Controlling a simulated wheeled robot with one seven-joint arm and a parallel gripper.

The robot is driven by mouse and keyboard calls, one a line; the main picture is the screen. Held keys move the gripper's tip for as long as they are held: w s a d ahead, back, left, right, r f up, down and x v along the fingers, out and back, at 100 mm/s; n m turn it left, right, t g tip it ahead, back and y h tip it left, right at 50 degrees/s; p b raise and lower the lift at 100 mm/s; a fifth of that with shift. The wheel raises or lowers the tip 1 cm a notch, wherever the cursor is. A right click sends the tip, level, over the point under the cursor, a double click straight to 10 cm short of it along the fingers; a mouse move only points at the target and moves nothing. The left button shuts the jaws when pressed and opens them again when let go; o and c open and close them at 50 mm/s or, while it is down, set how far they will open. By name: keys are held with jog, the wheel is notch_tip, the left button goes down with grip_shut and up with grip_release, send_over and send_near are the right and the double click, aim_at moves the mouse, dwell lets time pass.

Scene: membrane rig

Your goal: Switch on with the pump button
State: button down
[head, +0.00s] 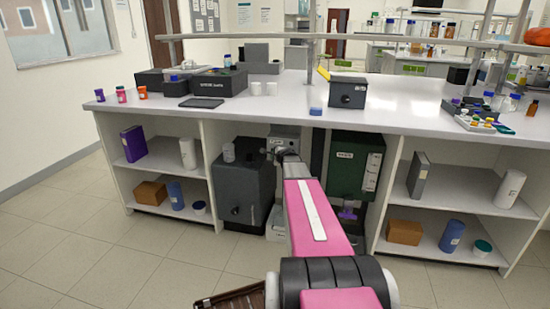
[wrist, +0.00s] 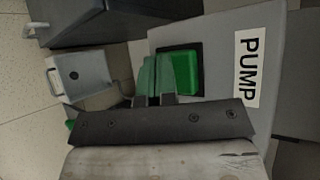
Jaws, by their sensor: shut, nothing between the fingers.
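The pump button (wrist: 186,73) is a bright green square in a black frame on a grey panel, beside a white label reading PUMP (wrist: 247,72). In the head view the grey unit (head: 284,132) sits under the bench, and my arm covers part of it. My gripper (wrist: 153,70) is shut and empty, its fingers over the left part of the black frame, just left of the visible green face. I cannot tell whether the fingers touch the button. In the head view my gripper (head: 280,153) is small in front of the unit.
A dark grey cabinet (head: 240,185) stands left of the unit and a dark green box (head: 352,165) right of it. The bench top (head: 290,103) overhangs them. In the wrist view a pale box with a handle (wrist: 80,77) lies to the left. Floor in front is open.

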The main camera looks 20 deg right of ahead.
jog(key=shift+s+a, duration=0.1)
dwell(0.3)
jog(key=shift+s+a, duration=0.15)
jog(key=shift+s, duration=0.1)
jog(key=s+a, duration=0.3)
jog(key=s, duration=0.2)
jog(key=shift+a, duration=0.2)
dwell(0.5)
